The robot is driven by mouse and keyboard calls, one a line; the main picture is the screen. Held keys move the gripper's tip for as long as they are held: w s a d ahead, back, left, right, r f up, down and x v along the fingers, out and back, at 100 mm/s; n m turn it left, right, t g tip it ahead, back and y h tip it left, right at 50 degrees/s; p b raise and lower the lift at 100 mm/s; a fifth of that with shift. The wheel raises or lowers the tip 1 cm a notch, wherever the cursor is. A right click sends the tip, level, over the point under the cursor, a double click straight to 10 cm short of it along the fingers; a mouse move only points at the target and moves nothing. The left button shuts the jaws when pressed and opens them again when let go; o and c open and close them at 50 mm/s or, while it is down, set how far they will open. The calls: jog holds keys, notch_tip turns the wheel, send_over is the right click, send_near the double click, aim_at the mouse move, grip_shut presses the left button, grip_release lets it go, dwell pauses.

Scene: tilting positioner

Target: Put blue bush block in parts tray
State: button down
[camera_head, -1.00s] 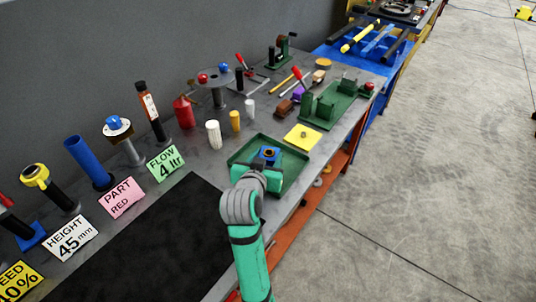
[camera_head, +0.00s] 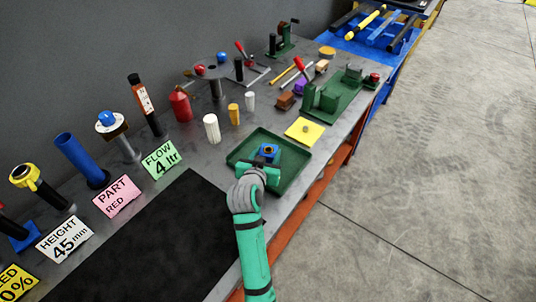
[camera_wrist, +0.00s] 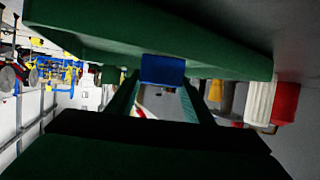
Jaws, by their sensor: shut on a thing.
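The blue bush block (camera_head: 269,149), with a dark round opening on top, is over the green parts tray (camera_head: 293,160) in the head view. My gripper (camera_head: 266,158) is shut on the block, with its body on the near side. In the wrist view the blue block (camera_wrist: 162,70) sits between the two fingertips of my gripper (camera_wrist: 162,88). The green tray (camera_wrist: 215,58) is right by it there. I cannot tell whether the block's underside touches the tray floor.
A yellow plate (camera_head: 304,130) lies just beyond the tray. A white ribbed cylinder (camera_head: 211,128) and a yellow cylinder (camera_head: 234,115) stand to the left behind it. A black mat (camera_head: 150,245) covers the near bench. A green fixture (camera_head: 335,95) is farther back.

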jog(key=shift+s+d+f, duration=0.15)
jog(key=shift+d+f, duration=0.05)
jog(key=shift+f, duration=0.1)
jog(key=shift+a, duration=0.1)
jog(key=shift+f, duration=0.1)
jog(key=c, duration=1)
grip_release()
jog(key=shift+f, duration=0.15)
jog(key=shift+c, duration=0.2)
jog(key=shift+o, duration=0.7)
jog(key=shift+a, duration=0.15)
jog(key=shift+s, duration=0.1)
